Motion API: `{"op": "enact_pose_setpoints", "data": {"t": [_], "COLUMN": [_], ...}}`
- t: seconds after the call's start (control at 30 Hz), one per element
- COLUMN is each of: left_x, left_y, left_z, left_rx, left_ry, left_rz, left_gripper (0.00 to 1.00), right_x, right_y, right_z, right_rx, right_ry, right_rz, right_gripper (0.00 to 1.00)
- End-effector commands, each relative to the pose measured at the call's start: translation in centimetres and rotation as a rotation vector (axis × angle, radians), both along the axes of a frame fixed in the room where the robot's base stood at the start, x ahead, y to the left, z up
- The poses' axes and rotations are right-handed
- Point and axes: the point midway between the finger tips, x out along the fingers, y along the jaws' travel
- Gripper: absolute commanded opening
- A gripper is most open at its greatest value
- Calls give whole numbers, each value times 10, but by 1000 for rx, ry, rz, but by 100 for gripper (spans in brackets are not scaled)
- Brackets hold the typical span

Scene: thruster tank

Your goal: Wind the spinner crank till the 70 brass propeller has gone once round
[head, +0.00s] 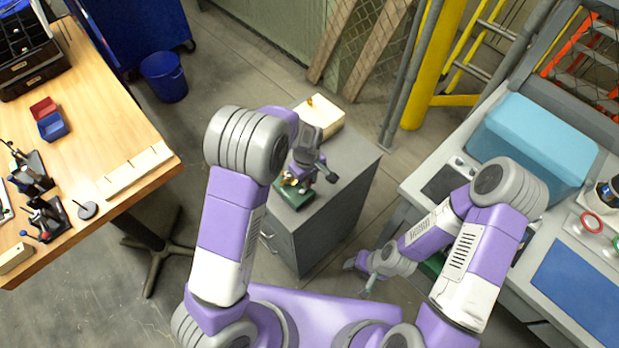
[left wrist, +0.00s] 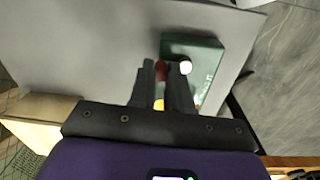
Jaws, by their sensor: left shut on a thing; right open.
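The spinner's dark green base (head: 293,196) sits on top of a grey cabinet; it also shows in the left wrist view (left wrist: 207,52). Small brass-coloured parts (head: 288,180) show above it, but I cannot make out a propeller shape or the number 70. My left gripper (head: 300,182) is over the base, and in the left wrist view its fingers (left wrist: 163,72) are close together on a red part of the spinner, apparently the crank (left wrist: 161,70). A white round knob (left wrist: 186,67) shows beside the fingers. My right gripper (head: 365,272) is open, low beside the cabinet, away from the spinner.
A pale wooden block (head: 325,117) with a small yellow piece on top stands at the back of the grey cabinet (head: 345,172). A wooden workbench (head: 100,120) stands left. A grey bench with a light-blue box (head: 535,140) stands right.

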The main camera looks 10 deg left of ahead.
Motion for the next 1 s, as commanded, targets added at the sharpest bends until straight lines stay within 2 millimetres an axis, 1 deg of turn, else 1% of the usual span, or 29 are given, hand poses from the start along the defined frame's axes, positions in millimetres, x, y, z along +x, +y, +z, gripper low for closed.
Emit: {"op": "enact_pose_setpoints", "data": {"t": [0.2,0.6,0.63,0.7,0.8,1.0], "left_x": [1,1,1,1,1,1], "left_y": [1,1,1,1,1,1], "left_z": [1,0,0,0,0,0], "left_rx": [0,-1,-1,-1,-1,0], "left_ry": [-1,-1,-1,-1,-1,0], "left_rz": [41,46,46,46,46,45], "left_gripper": [0,0,19,30,43,43], "right_x": [0,0,0,0,0,0], "right_y": [0,0,0,0,0,0], "right_z": [2,2,2,2,2,2], "right_rx": [0,0,0,0,0,0], "right_ry": [0,0,0,0,0,0], "right_rz": [0,0,0,0,0,0], "right_gripper": [51,51,51,51,51,51]}}
